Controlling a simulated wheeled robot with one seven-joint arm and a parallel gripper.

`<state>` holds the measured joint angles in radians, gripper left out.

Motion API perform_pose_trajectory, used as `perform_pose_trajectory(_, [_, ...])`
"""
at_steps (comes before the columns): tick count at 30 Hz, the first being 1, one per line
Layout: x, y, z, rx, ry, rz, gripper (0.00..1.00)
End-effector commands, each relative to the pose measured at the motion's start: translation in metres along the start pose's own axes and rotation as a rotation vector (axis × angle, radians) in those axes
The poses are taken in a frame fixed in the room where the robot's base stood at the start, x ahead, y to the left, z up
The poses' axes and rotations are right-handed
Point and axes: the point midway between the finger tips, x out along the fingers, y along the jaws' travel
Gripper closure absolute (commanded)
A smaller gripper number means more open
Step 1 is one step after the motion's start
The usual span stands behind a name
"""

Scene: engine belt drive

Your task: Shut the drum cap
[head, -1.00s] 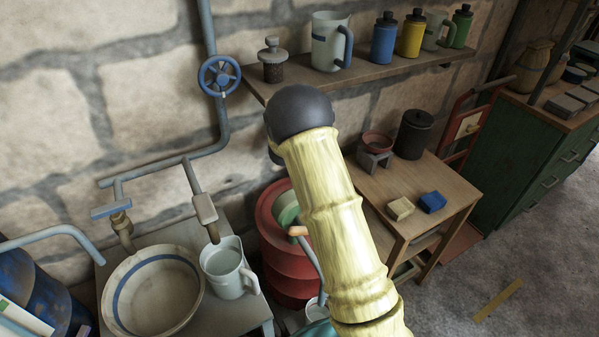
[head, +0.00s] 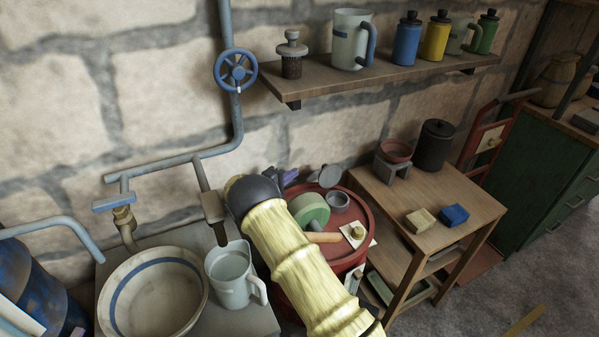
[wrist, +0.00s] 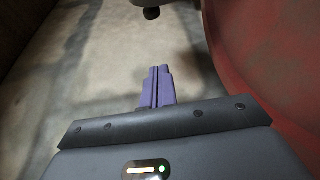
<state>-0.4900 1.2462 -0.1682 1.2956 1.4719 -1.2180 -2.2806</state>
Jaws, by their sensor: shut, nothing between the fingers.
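The red drum (head: 345,262) stands against the stone wall, left of the wooden table. On its top, a grey round cap (head: 330,176) stands tilted up beside a short grey round neck (head: 338,203), so it looks open. My gripper (head: 286,177) shows as purple fingers behind the drum's left rear edge, left of the cap and apart from it. In the wrist view, the purple fingers (wrist: 157,86) are shut and empty. The drum's red side (wrist: 270,60) fills the right of that view. The cap is not clearly seen there.
A green wheel (head: 310,208) and a wooden handle (head: 323,237) sit on the drum top beside the neck. A shelf (head: 380,78) with mugs and bottles hangs above. A jug (head: 230,275) and a basin (head: 155,290) stand at left; a pipe valve (head: 236,71) is on the wall.

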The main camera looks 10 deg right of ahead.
Motion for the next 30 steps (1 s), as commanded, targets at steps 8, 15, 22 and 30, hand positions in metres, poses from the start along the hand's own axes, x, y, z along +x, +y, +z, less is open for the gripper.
perform_pose_trajectory(8, [0.041, 0.000, 0.001, 0.000, -0.003, 0.001, 1.00])
perform_pose_trajectory(15, [0.075, 0.000, 0.001, 0.001, -0.001, 0.001, 1.00])
perform_pose_trajectory(22, [0.093, 0.001, 0.003, -0.001, 0.001, 0.000, 1.00])
perform_pose_trajectory(30, [0.087, 0.002, 0.021, -0.003, 0.001, 0.000, 1.00])
